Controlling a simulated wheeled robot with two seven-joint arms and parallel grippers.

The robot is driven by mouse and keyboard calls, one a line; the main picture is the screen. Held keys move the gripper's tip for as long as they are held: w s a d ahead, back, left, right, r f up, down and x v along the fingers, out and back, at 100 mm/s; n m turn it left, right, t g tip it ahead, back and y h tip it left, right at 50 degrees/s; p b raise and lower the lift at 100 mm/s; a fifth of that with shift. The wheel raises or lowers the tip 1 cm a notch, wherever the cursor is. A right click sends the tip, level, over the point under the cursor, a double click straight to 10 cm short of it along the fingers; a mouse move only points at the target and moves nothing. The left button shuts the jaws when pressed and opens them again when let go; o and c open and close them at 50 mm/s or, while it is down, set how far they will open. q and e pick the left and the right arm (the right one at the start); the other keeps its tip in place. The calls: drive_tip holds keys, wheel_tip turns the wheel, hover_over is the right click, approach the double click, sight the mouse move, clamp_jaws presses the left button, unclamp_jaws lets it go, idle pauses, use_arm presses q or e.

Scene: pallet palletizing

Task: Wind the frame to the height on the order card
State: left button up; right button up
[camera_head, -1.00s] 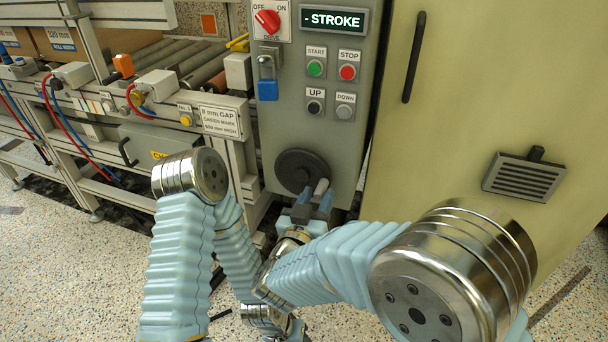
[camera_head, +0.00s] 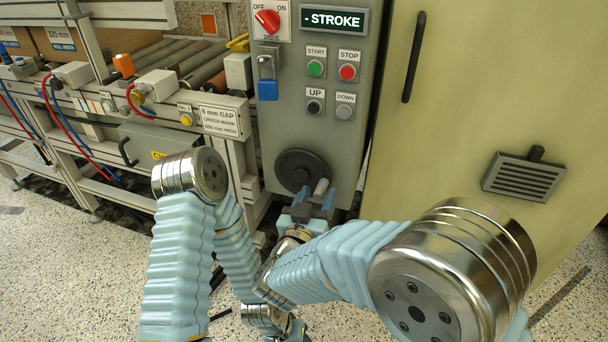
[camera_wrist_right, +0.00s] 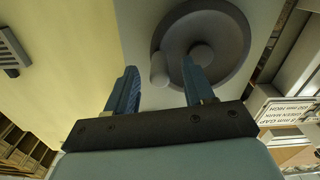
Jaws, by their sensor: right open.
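The dark round handwheel (camera_head: 302,168) is low on the grey control panel (camera_head: 285,125). Its pale crank knob (camera_head: 321,187) sticks out at the wheel's lower right. My right gripper (camera_head: 315,199) is open just in front of it, one finger on each side of the knob. The right wrist view shows the wheel (camera_wrist_right: 228,45) and the knob (camera_wrist_right: 159,68) between the spread finger tips, with gaps beside it. A dark display (camera_head: 333,19) reads "- STROKE". A white card (camera_head: 219,121) mentions an 8 mm gap and a green mark; its last line is hard to read.
The panel carries a red switch (camera_head: 267,21), a green START button (camera_head: 315,68), a red STOP button (camera_head: 347,73) and UP and DOWN buttons. A roller conveyor (camera_head: 190,65) is at the left. A pale cabinet door (camera_head: 470,110) with a black handle is close on the right.

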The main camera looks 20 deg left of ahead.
drive_tip(key=shift+s, duration=0.1)
drive_tip(key=s, duration=0.6)
drive_tip(key=shift+a, duration=0.1)
drive_tip(key=shift+w, duration=0.15)
idle(0.3)
